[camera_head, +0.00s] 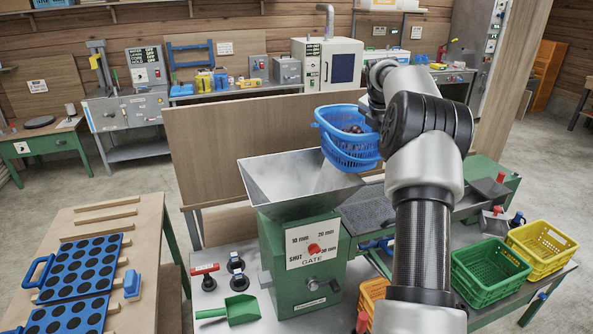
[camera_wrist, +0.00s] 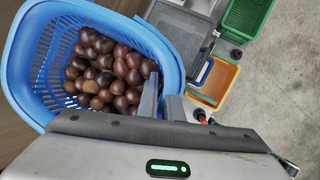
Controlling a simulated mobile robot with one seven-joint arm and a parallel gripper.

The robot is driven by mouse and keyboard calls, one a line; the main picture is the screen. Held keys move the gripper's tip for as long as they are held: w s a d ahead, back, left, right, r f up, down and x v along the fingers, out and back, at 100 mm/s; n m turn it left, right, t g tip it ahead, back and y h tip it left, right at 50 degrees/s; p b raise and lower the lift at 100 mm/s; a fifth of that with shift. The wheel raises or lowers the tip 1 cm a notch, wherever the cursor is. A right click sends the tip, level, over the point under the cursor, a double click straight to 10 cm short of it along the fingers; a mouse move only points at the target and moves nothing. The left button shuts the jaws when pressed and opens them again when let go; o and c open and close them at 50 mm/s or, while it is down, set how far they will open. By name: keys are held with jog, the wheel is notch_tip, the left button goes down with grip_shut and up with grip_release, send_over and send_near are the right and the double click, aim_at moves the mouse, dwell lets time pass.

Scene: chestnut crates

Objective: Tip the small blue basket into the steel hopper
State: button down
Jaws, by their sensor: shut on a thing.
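The small blue basket (camera_head: 347,147) hangs in the air at the right rim of the steel hopper (camera_head: 300,179), tilted a little. In the wrist view the basket (camera_wrist: 22,70) holds many brown chestnuts (camera_wrist: 108,72) heaped toward its gripper side. My gripper (camera_wrist: 160,98) is shut on the basket's rim. In the head view my arm partly hides the gripper and the basket's right side. The hopper's visible sloping inside looks empty. It sits on a green box with a red gate knob (camera_head: 314,248).
A green crate (camera_head: 488,283), a yellow crate (camera_head: 541,250) and an orange crate (camera_head: 372,296) stand right of the hopper. A wooden panel (camera_head: 260,140) rises behind it. A green scoop (camera_head: 240,309) lies in front. Blue hole trays (camera_head: 80,270) lie on the left table.

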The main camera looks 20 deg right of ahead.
aim_at(359, 142)
jog(key=shift+r, duration=0.4)
jog(key=shift+a+r+h, duration=0.45)
jog(key=shift+a+h, duration=0.3)
jog(key=shift+h, duration=0.25)
jog(key=shift+a+r+n+h, duration=0.15)
jog(key=shift+a+r+h, duration=0.05)
jog(key=shift+a+h, duration=0.3)
jog(key=shift+a+r+n+h, duration=0.2)
jog(key=shift+a+h, duration=0.15)
jog(key=shift+h, duration=0.15)
jog(key=shift+a+r+t+h, duration=0.15)
jog(key=shift+a+r+h, duration=0.1)
jog(key=shift+a+h, duration=0.5)
jog(key=shift+a+r+t+h, duration=0.15)
jog(key=shift+a+r+h, duration=0.05)
jog(key=shift+a+h, duration=0.5)
jog(key=shift+a, duration=0.15)
jog(key=shift+n, duration=0.25)
jog(key=shift+a+h, duration=0.35)
jog(key=shift+d, duration=0.1)
